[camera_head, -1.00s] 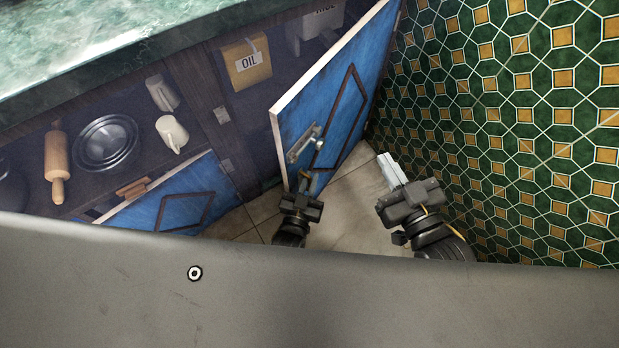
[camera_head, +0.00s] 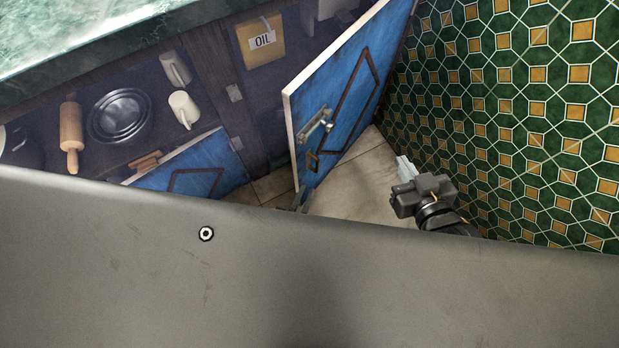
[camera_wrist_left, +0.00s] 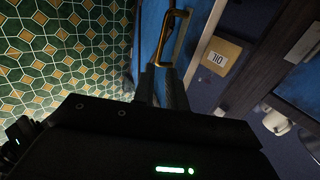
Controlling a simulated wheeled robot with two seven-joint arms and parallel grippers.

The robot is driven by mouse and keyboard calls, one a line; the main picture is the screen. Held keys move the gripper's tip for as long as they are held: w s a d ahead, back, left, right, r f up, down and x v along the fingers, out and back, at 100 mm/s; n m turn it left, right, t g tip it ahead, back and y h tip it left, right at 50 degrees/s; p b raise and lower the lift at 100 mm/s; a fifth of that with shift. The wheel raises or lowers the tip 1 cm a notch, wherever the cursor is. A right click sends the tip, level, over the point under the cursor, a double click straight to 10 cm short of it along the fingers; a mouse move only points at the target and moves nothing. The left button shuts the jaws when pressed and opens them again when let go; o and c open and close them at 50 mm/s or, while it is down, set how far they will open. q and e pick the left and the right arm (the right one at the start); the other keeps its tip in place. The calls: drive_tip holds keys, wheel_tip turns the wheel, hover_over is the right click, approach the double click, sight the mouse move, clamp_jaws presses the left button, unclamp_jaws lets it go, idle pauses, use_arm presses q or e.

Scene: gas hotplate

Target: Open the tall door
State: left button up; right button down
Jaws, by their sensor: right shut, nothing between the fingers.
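The tall blue door (camera_head: 350,95) stands swung out from the cabinet, its pale edge toward me. In the head view my left gripper (camera_head: 299,200) is almost wholly hidden behind a grey surface. My right gripper (camera_head: 405,167) is shut and empty, between the door and the tiled wall.
The green and orange tiled wall (camera_head: 520,120) is close on the right. A lower blue door (camera_head: 190,170) stands open at left, below shelves with a rolling pin (camera_head: 71,138), bowls (camera_head: 119,117) and mugs (camera_head: 184,109). An oil container (camera_head: 261,42) is inside the cabinet.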

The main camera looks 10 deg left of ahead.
use_arm(q)
drive_tip(key=shift+s, duration=0.3)
